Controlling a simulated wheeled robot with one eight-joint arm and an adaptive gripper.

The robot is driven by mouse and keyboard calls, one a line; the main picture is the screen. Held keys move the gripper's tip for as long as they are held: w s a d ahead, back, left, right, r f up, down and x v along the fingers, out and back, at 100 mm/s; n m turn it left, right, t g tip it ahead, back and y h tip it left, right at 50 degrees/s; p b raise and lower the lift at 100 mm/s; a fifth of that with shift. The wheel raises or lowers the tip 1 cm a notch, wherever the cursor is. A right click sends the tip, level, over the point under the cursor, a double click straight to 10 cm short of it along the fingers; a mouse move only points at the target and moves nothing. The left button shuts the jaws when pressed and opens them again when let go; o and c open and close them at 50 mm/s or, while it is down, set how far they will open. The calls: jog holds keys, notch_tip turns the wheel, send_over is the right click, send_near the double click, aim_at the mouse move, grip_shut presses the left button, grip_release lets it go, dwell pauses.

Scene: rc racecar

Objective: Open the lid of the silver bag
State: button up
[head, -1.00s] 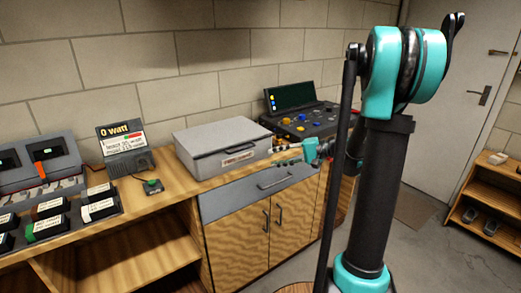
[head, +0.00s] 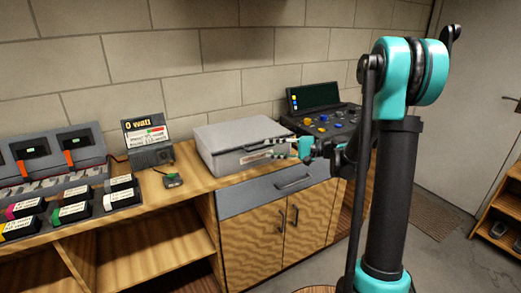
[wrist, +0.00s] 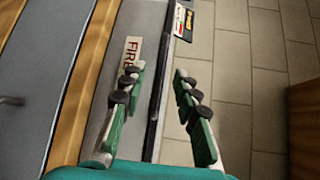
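The silver bag (head: 225,135) is a grey box-like case on the wooden counter, its lid shut, with a label on its front. In the wrist view its front face (wrist: 115,70) shows the label, partly reading "FIRE", and a dark seam along the lid. My gripper (head: 270,148) is open at the front right of the case. In the wrist view its green fingers with dark pads (wrist: 157,75) lie either side of the seam, with nothing held between them. I cannot tell whether a finger touches the case.
A drawer (head: 275,188) with a bar handle is below the case. A dark control console (head: 325,120) stands behind to the right. A small display (head: 148,140), a small device (head: 171,178) and battery chargers (head: 50,160) are to the left. A tiled wall backs the counter.

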aim_at(262, 148)
jog(key=shift+x, duration=2.5)
grip_shut()
